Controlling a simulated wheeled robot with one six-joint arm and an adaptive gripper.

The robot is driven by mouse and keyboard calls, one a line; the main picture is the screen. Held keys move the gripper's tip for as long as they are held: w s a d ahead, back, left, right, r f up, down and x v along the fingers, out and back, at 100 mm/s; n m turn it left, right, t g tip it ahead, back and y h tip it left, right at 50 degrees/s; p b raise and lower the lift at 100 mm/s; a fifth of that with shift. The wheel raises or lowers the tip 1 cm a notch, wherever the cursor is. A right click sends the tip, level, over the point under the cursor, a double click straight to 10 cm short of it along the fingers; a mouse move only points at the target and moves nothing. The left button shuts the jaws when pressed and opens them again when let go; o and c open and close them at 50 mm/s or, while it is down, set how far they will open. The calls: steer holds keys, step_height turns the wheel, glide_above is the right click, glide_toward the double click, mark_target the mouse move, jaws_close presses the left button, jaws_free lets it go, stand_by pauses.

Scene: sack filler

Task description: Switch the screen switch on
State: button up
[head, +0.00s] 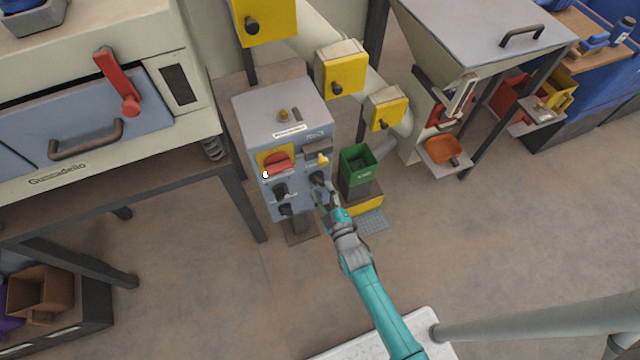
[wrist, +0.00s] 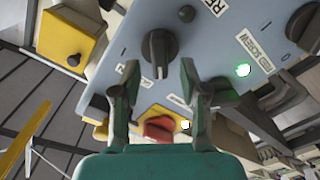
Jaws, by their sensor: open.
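A grey control box (head: 285,115) carries several dark rotary knobs, and its labels are mostly too small or turned to read. One knob (head: 318,178) is on its right side; others, such as the left knob (head: 280,190), are lower left. My gripper (head: 322,192) is open and empty just in front of the right knob. In the wrist view my open fingers (wrist: 158,90) point at the panel, with a dark knob (wrist: 160,48) beyond them, apart from them. A label (wrist: 254,50) that seems to read SCREEN lies beside a lit green lamp (wrist: 243,70). I cannot tell which knob it names.
A blue-fronted oven (head: 90,120) is to the left. Floor in front is clear.

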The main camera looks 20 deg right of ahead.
mark_target(320, 185)
steer(key=shift+w, duration=1.5)
jaws_close()
